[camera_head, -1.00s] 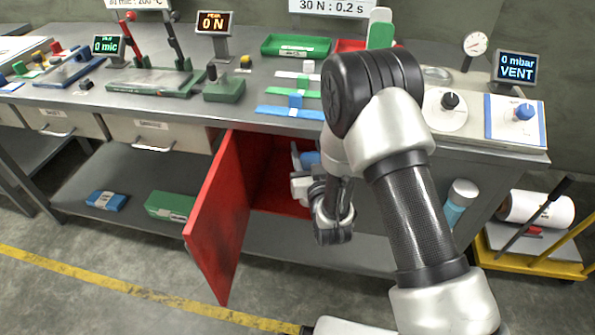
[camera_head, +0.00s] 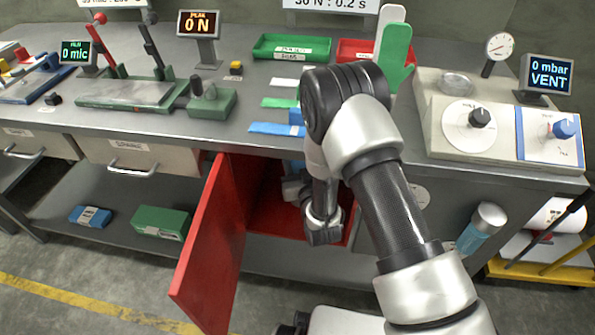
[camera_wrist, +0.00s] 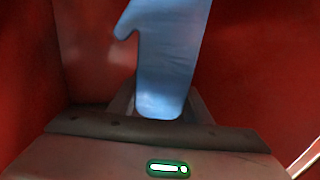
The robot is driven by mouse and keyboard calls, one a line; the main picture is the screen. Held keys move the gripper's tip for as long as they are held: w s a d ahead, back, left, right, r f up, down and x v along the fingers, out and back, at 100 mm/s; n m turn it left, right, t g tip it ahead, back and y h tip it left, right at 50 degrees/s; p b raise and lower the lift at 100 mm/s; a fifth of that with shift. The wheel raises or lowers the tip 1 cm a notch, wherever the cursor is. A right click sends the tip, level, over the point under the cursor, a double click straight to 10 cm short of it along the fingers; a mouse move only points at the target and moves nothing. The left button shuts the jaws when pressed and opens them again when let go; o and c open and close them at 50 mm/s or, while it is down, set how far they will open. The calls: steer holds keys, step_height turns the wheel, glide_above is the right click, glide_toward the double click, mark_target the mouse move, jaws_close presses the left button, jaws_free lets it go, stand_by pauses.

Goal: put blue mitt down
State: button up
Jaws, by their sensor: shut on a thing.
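The blue mitt (camera_wrist: 165,62) stands upright in the wrist view, its thumb to the left and its lower end between my fingers. My gripper (camera_wrist: 160,103) is shut on that lower end, inside the red cabinet (camera_wrist: 250,60). In the head view a small part of the blue mitt (camera_head: 294,168) shows in the cabinet opening, above my gripper (camera_head: 294,186). My arm hides much of the opening. Whether the mitt touches a cabinet wall or floor cannot be told.
The red cabinet door (camera_head: 212,250) stands open to the left of my arm. The grey bench top (camera_head: 215,130) lies above, with a green mitt (camera_head: 397,52) standing upright on it. A blue box (camera_head: 90,216) and a green box (camera_head: 160,222) lie on the lower shelf.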

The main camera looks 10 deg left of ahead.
steer(key=shift+f+b, duration=0.55)
steer(key=shift+f, duration=1.6)
steer(key=shift+f, duration=0.15)
steer(key=o, duration=1.4)
steer(key=p+v, duration=0.2)
steer(key=v, duration=1)
